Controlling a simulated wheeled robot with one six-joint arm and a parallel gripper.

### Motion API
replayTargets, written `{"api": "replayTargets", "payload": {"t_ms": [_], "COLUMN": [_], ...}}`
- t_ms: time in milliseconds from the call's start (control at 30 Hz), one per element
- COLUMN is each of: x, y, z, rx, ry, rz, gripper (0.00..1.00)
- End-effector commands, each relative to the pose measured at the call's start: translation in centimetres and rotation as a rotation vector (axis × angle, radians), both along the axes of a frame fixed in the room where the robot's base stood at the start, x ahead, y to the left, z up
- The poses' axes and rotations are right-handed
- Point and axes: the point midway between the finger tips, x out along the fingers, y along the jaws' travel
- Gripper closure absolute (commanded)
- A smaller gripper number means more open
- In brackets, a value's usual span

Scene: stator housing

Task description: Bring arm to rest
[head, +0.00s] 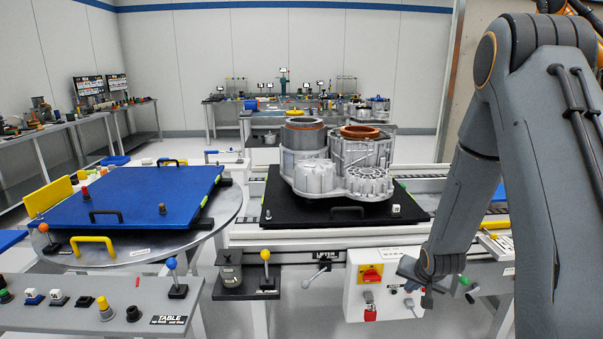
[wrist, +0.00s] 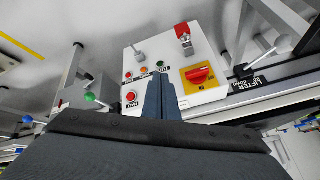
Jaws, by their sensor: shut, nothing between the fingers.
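My arm (head: 480,185) reaches down along the right side of the head view, bent at the elbow. My gripper (head: 407,268) is low in front of the white control box (head: 365,300). In the wrist view my gripper (wrist: 160,84) is shut and empty, its dark fingers pressed together. The fingers overlap the picture of the control box (wrist: 205,88), between its buttons and its red rotary switch (wrist: 199,74). I cannot tell whether they touch it.
The stator housing (head: 340,165) stands on a black plate (head: 300,212) left of my arm. A blue board (head: 130,195) lies on a round table (head: 225,210). Ball-topped levers (head: 265,256) stand along the front. The floor between the benches is clear.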

Motion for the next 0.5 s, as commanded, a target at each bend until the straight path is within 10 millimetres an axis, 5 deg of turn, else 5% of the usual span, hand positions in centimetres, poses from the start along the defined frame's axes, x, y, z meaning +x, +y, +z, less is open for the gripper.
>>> {"api": "replayTargets", "payload": {"t_ms": [200,500], "x": [-5.8,-16.7], "y": [4.5,10.3], "z": [6.1,12.3], "rx": [-0.069,-0.110], "ry": [0.148,0.354], "rz": [0.130,0.333], "gripper": [1.00,1.00]}}
